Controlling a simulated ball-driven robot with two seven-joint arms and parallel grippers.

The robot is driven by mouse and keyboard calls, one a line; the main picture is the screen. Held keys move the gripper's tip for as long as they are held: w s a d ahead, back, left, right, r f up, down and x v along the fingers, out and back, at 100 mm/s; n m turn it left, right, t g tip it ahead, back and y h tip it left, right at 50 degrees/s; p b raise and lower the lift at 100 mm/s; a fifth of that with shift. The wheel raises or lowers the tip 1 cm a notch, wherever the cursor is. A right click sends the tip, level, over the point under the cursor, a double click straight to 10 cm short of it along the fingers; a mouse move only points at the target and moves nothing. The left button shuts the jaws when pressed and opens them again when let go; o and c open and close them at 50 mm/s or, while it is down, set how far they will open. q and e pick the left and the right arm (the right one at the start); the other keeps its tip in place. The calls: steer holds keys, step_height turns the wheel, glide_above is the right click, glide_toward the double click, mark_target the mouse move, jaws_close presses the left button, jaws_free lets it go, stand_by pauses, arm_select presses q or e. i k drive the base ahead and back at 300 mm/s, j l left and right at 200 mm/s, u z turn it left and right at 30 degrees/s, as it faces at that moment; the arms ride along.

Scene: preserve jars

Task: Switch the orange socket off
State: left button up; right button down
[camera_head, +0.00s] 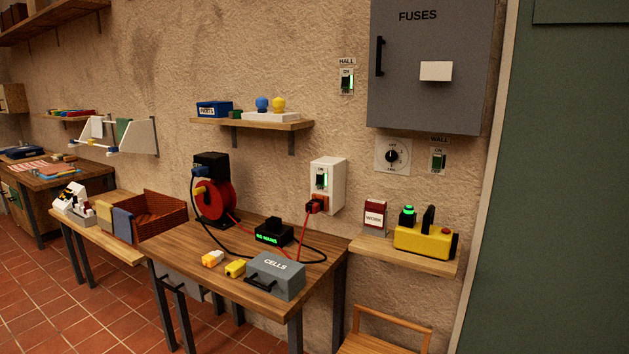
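A white wall socket box (327,184) is fixed to the wall above the back right of the wooden table. A small rocker switch (321,180) on its front shows a lit green strip, with a tiny label above it. An orange-red plug (317,204) sits at the bottom of the box, and a red cable runs down from it. The housing itself is white; the orange-red part is the plug. Neither of my grippers is in view.
The wooden table (196,254) holds a red cable reel (216,202), a black device (274,232) with green text and a grey CELLS box (275,277). A low shelf (404,257) with a yellow device (425,241) is at the right. A chair (392,325) stands in front.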

mark_target(320, 176)
steer(key=i+j, duration=0.15)
steer(key=i, duration=0.9)
steer(key=i+j+u, duration=0.1)
steer(key=i, duration=0.95)
